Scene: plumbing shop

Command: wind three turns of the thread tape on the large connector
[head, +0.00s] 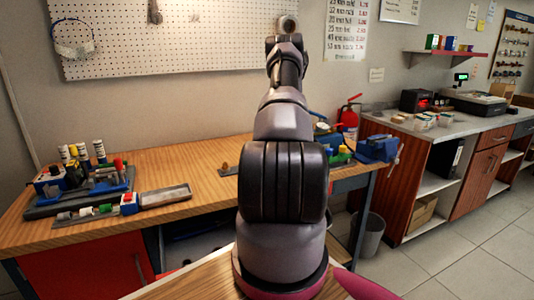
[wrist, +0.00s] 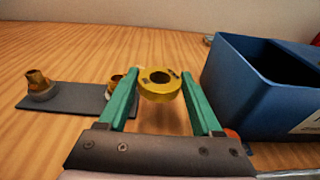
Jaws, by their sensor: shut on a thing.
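My gripper (wrist: 160,84) has green fingers and is shut on a yellow roll of thread tape (wrist: 161,96), which sits between the fingertips with its round hole showing. In the wrist view, a brass-coloured connector (wrist: 38,84) stands at the left end of a dark grey mat (wrist: 72,98). A second brass connector (wrist: 115,86) stands at the mat's right end, partly hidden by the left finger. I cannot tell for sure which is the large one. The tape is apart from both. In the head view my arm hides the gripper and tape.
A blue bin (wrist: 235,85) stands close to my right finger. In the head view, a tray of tubes and fittings (head: 80,200) is on the bench's left, a blue vise (head: 376,148) at its right end.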

